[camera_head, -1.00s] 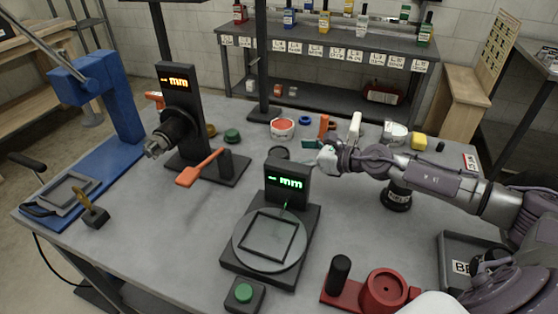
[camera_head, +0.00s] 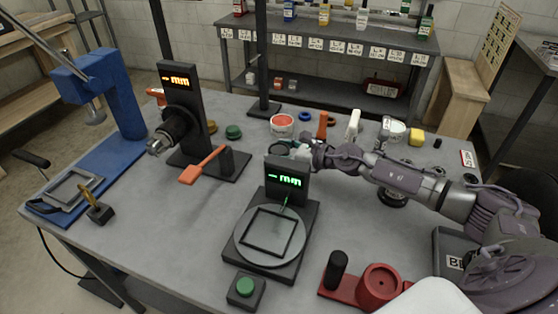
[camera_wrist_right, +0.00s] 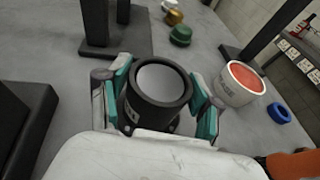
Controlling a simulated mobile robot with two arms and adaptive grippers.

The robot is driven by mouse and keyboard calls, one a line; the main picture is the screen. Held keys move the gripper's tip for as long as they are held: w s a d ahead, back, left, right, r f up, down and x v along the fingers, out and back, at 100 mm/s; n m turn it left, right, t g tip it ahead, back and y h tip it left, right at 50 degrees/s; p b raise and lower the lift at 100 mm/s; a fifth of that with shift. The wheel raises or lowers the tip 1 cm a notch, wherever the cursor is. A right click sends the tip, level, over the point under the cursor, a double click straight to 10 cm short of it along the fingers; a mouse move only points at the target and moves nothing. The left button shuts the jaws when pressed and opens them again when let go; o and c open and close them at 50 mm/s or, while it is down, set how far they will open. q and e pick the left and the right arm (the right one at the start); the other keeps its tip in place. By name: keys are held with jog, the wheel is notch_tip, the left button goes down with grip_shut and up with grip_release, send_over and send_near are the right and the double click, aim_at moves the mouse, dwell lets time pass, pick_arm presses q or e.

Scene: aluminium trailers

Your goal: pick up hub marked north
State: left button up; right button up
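A black cylindrical hub (camera_wrist_right: 158,98) with a grey top face stands between the fingers of my right gripper (camera_wrist_right: 162,88) in the right wrist view. Its pale label is only partly visible, so I cannot read the full mark. The teal finger pads lie on either side of it, close to its wall; firm contact is not shown. In the head view my right gripper (camera_head: 292,150) is behind the green-lit display, which hides part of it and most of that hub. Another black labelled hub (camera_head: 393,198) stands under my right forearm. My left gripper is not in view.
The display post (camera_head: 287,181) of the scale stands just in front of my right gripper. A white tub with red contents (camera_head: 282,126) is close behind it.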

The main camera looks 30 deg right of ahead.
grip_shut()
jog(key=shift+w+r, duration=0.1)
jog(key=shift+r, duration=0.05)
